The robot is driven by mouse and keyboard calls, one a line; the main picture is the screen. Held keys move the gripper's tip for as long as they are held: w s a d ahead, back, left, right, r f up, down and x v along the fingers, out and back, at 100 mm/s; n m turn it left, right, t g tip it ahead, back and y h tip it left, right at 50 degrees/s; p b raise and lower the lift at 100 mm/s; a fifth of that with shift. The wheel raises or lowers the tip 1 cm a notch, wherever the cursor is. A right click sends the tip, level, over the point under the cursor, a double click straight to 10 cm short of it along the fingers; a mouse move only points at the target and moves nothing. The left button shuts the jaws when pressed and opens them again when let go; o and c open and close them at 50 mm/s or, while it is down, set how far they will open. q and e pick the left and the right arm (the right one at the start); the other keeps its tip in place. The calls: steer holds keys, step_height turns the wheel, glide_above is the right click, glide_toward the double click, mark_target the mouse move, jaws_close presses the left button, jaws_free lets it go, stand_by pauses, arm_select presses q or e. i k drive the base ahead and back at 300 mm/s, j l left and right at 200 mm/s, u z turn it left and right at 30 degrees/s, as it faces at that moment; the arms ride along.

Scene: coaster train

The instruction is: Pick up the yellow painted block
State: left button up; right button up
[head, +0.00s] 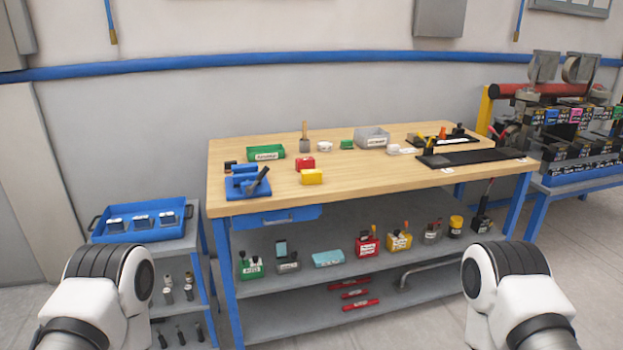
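The yellow painted block (311,177) lies on the wooden top of the workbench (375,167), near its front edge and left of the middle. A red block (305,163) sits just behind it. My two arms come in at the bottom left and bottom right corners, in front of the bench and well apart from the block. Neither gripper shows in the head view; only arm links are visible.
A blue fixture (248,187) stands left of the yellow block. A green bin (265,153), a grey bin (372,138) and a black mat (471,158) are also on the bench. A cart with a blue tray (143,236) stands at the left. The bench top right of the block is clear.

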mark_target(314, 177)
steer(key=i+l+u, duration=0.5)
steer(key=l+u, duration=0.15)
steer(key=i+l+u, duration=0.3)
steer(key=l, duration=0.15)
steer(key=k+j, duration=0.05)
steer(key=k, duration=0.05)
